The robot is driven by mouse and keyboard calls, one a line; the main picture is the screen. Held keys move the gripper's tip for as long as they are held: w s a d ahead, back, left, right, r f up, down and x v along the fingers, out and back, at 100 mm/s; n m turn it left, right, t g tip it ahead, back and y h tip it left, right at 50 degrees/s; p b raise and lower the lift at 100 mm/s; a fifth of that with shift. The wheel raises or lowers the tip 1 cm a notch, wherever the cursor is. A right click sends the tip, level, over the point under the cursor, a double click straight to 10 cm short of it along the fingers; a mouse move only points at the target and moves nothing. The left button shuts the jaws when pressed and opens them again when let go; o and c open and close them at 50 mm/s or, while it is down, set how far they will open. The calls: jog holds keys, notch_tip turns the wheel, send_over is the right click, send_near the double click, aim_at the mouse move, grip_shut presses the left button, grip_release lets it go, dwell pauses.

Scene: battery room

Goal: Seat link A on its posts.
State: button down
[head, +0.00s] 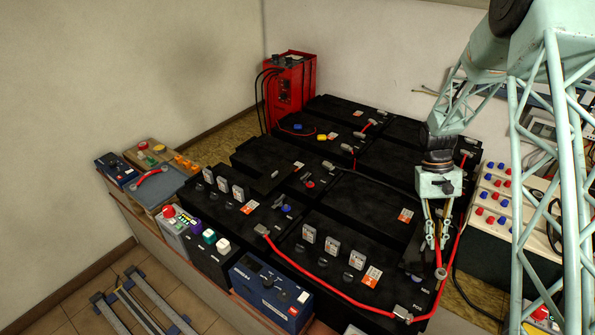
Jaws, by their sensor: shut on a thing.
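My gripper (437,246) points down over the right front of the battery bank. Its fingers are close together, shut on what looks like a red cable link (438,291) near its grey end. The fingers partly hide the held part, and I cannot tell whether its ends touch posts. A second red link (327,284) runs along the front batteries, from a grey clamp at left to a grey clamp (403,312) at front right. No letter is readable on either link, so I cannot tell by marking which is link A.
Black batteries (375,205) fill the bench, some with upright tags. A red charger (290,85) stands at the back. A blue box (272,292) sits at the front. A grey case (155,187) with a red handle-like piece is at left. A panel with red and blue knobs (497,195) stands right.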

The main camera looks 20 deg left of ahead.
jog(key=w+a+n+t+h+p, duration=0.1)
jog(key=w+a+n+t, duration=0.2)
jog(key=w+a+n, duration=0.55)
jog(key=w+a+n+t+h+p, duration=0.1)
jog(key=w+a+n+t, duration=0.4)
jog(key=a, duration=0.7)
jog(key=a+r+n+y+p, duration=0.1)
jog(key=a+n+y, duration=0.2)
jog(key=a+n, duration=0.5)
jog(key=w+a+r+n+t+y+p, duration=0.1)
jog(key=a+n, duration=0.8)
jog(key=a, duration=1.4)
jog(key=shift+a+r+y+p, duration=0.2)
jog(key=shift+a+y+p, duration=0.15)
jog(key=shift+y, duration=0.55)
jog(key=shift+w+f, duration=0.1)
jog(key=shift+f, duration=0.05)
notch_tip(320, 180, down, 8)
jog(key=b, duration=0.6)
jog(key=shift+r+b, duration=0.2)
jog(key=shift+b, duration=0.15)
jog(key=shift+f, duration=0.65)
